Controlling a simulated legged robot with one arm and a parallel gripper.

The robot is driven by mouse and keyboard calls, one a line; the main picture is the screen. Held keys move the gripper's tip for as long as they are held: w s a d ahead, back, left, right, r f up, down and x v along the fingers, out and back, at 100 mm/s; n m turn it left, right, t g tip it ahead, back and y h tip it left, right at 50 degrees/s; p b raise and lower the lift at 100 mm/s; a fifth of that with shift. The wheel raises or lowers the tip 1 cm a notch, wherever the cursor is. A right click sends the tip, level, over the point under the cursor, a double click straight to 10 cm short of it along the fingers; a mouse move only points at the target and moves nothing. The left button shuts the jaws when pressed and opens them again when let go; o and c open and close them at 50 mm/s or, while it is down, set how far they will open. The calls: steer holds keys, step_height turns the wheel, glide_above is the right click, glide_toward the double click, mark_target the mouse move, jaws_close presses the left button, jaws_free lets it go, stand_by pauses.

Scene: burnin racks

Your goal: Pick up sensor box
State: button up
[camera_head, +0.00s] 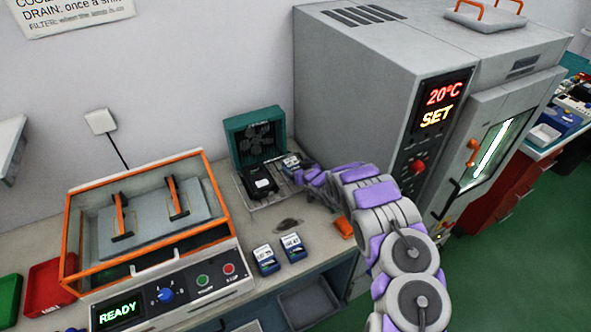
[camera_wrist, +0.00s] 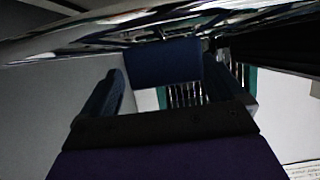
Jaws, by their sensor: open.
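A small dark box with a pale label (camera_head: 291,161) sits on the wire rack in front of the green fan unit. My gripper (camera_head: 303,176) is right beside this box and partly covers it. In the wrist view a dark blue box (camera_wrist: 165,62) shows between and beyond the two open fingers, and I cannot tell whether they touch it. A black box (camera_head: 259,181) sits to its left on the same rack. Two blue boxes with white labels, a left one (camera_head: 266,259) and a right one (camera_head: 293,247), stand on the bench nearer to me.
The green fan unit (camera_head: 246,124) stands behind the rack. A grey oven (camera_head: 355,85) rises close to the right of my arm. An orange-framed machine (camera_head: 137,263) stands at the left, beside a red tray (camera_head: 47,286). An orange item (camera_head: 343,227) lies at the bench edge.

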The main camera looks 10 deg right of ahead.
mark_target(293, 167)
steer(key=shift+w+a+f, duration=0.2)
steer(key=shift+w+a, duration=0.3)
steer(key=shift+a, duration=0.05)
steer(key=shift+w+a+f, duration=0.2)
steer(key=shift+w+a, duration=0.3)
steer(key=shift+d, duration=0.6)
steer(key=c, duration=0.3)
steer(key=shift+a, duration=0.45)
steer(key=c, duration=0.8)
steer(key=shift+d, duration=0.1)
steer(key=shift+c, duration=0.9)
steer(key=shift+d, duration=0.15)
